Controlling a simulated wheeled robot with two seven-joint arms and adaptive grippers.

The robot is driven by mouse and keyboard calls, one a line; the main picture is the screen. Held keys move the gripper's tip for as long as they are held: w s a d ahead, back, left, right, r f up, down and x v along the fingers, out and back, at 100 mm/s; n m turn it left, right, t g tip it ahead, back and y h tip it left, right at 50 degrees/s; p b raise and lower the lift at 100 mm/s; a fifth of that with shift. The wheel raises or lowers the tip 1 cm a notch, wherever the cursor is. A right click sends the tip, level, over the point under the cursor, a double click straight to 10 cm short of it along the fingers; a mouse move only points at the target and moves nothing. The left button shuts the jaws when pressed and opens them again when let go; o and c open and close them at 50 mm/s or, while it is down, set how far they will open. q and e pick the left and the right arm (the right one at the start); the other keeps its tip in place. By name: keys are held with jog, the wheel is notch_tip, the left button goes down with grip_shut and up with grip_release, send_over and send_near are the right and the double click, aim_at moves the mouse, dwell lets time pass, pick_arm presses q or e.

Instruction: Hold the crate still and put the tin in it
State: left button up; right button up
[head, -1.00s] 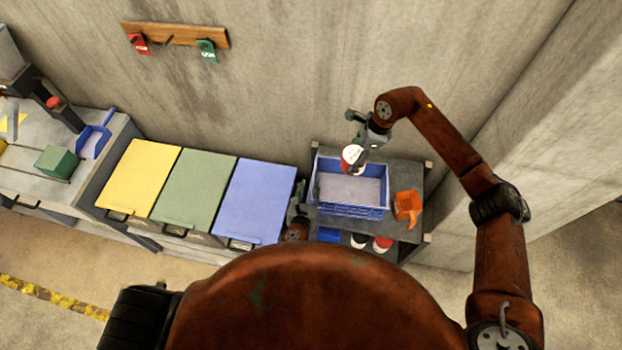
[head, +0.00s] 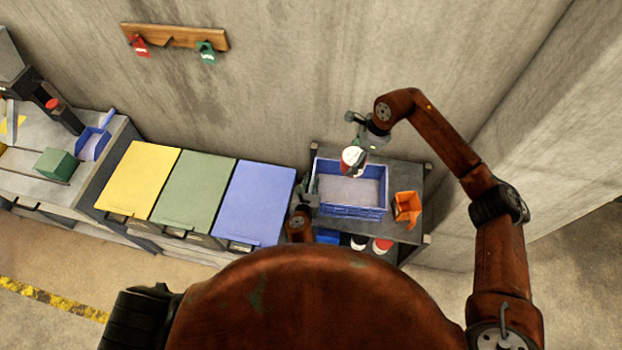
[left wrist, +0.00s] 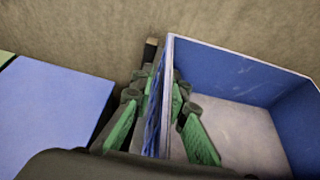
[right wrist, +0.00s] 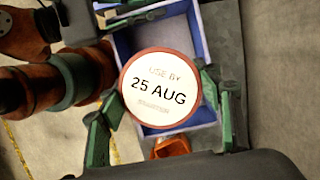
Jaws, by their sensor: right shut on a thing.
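The blue crate (head: 350,211) stands on a dark shelf top and looks empty inside. My left gripper (head: 308,192) is at its left end. In the left wrist view the green finger pads of my left gripper (left wrist: 160,130) are on either side of the crate wall (left wrist: 178,75), apart, with gaps to it. The tin (head: 351,157), white with red, is held by my right gripper (head: 357,150) above the back of the crate. In the right wrist view the lid of the tin (right wrist: 160,92) reads "USE BY 25 AUG", with finger pads at its sides.
An orange scoop-like container (head: 407,207) stands right of the crate. More tins (head: 382,245) sit on the lower shelf. Yellow, green and blue lidded bins (head: 252,202) stand to the left. The concrete wall is close behind.

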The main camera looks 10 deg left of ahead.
pick_arm(q)
grip_shut()
pick_arm(e)
notch_tip(320, 180, down, 10)
jog(key=m+t, duration=0.2)
jog(key=m, duration=0.5)
send_over(342, 192)
jog(key=s+d, duration=0.1)
notch_tip(342, 192, down, 6)
jog(key=shift+m+h, duration=0.3)
jog(key=shift+d+f, duration=0.1)
jog(key=shift+f, duration=1.95)
jog(key=o, duration=1.4)
jog(key=shift+f, duration=0.15)
jog(key=shift+o, duration=0.2)
